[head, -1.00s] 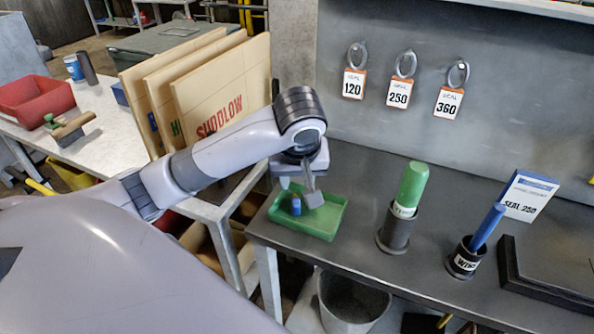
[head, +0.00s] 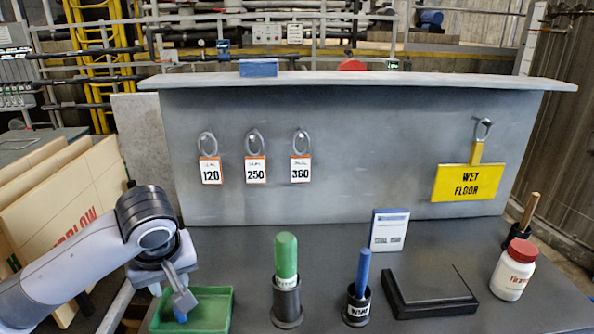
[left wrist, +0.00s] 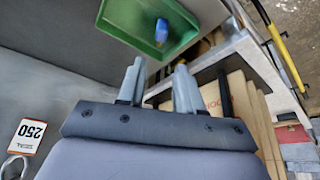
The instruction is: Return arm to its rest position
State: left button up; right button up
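My left arm comes in from the left in the head view. My left gripper (head: 171,293) hangs above the green tray (head: 217,312), which stands at the left end of the dark bench. In the left wrist view the two fingers of the left gripper (left wrist: 159,66) stand apart with nothing between them. A small blue item (left wrist: 161,31) is in the green tray (left wrist: 118,20), apart from the fingers. In the head view the blue item (head: 180,315) is partly hidden by the gripper. My right gripper is not in view.
A green-topped cylinder (head: 286,256) and a blue stick in a black cup (head: 362,274) stand right of the tray. Tags 120, 250 (head: 255,170) and 360 hang on the grey panel behind. Boards (head: 75,195) stand at the left. A white jar (head: 513,271) stands at the right.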

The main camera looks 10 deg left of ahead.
pick_arm(q)
jog(key=s+d+f+m, duration=0.1)
jog(key=d+f, duration=0.1)
jog(key=s+d+f+m+h, duration=0.1)
jog(key=f, duration=0.1)
jog(key=s+d+f+m+h, duration=0.1)
jog(key=d+f, duration=0.1)
jog(key=shift+s+d+f+m, duration=0.1)
jog(key=shift+d+m, duration=0.25)
jog(key=shift+m, duration=0.05)
jog(key=s+d+f+m+h, duration=0.2)
jog(key=s+d+f+m, duration=0.15)
jog(key=s+f, duration=0.2)
jog(key=s+a+f+m, duration=0.1)
jog(key=s+f, duration=0.1)
jog(key=s, duration=0.4)
jog(key=s+a+f+m, duration=0.2)
jog(key=s+f, duration=0.1)
jog(key=s, duration=0.3)
jog(key=w+d+f+t+h, duration=0.1)
jog(key=w+d+f+t, duration=0.2)
jog(key=w+f+t, duration=0.3)
jog(key=shift+w+f+t, duration=0.2)
jog(key=shift+f+t, duration=0.3)
jog(key=shift+f, duration=1.05)
